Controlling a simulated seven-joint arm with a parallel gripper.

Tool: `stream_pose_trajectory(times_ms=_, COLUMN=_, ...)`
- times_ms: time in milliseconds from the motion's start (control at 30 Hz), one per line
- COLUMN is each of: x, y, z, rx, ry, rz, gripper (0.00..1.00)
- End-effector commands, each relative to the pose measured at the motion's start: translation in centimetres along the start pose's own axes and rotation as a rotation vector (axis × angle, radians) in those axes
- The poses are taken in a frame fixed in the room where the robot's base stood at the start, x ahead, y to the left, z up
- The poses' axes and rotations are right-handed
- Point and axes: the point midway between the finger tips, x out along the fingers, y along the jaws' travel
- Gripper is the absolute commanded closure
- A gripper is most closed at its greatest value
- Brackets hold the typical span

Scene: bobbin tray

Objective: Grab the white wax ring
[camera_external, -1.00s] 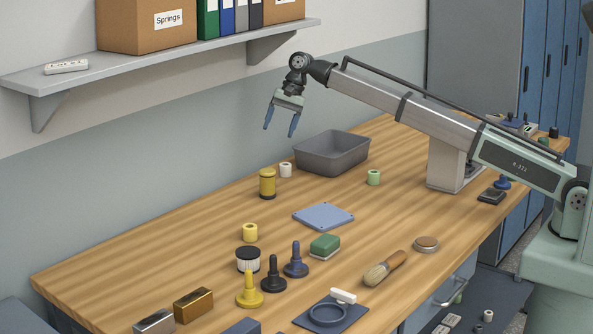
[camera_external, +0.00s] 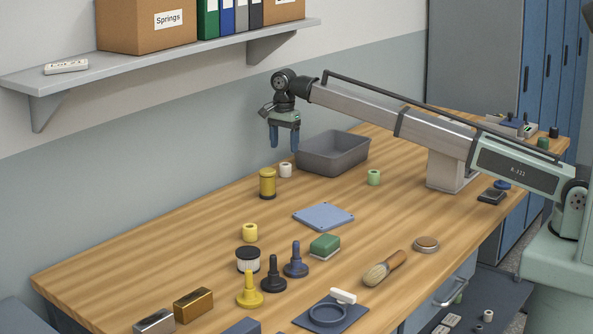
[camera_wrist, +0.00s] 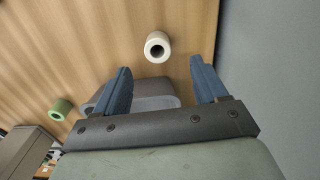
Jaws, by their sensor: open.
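The white wax ring (camera_external: 286,170) stands on the wooden table between the yellow spool and the grey bin. In the wrist view the white ring (camera_wrist: 158,46) shows its dark hole and lies ahead of the fingers, between their lines. My gripper (camera_external: 284,146) is above the table near the ring, pointing down, with its blue fingers apart. In the wrist view my gripper (camera_wrist: 160,78) is open with nothing between its fingertips.
A grey bin (camera_external: 348,160) stands just right of the ring. A yellow spool (camera_external: 267,184) stands close on its left. A green ring (camera_external: 374,177) is farther right. A blue plate (camera_external: 324,216) lies in front, with bare table around it. The wall is behind.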

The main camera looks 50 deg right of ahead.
Motion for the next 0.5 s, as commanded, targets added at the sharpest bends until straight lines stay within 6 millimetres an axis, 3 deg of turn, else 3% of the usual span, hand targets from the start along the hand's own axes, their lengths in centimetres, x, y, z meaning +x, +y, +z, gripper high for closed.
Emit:
stream_pose_trajectory(times_ms=133, x=2.1, y=0.1, z=0.0, rx=-0.001, ry=0.000, rz=0.001, gripper=0.28)
stream_pose_trajectory(times_ms=500, x=4.7, y=0.3, z=0.1, rx=-0.001, ry=-0.001, rz=0.001, gripper=0.28)
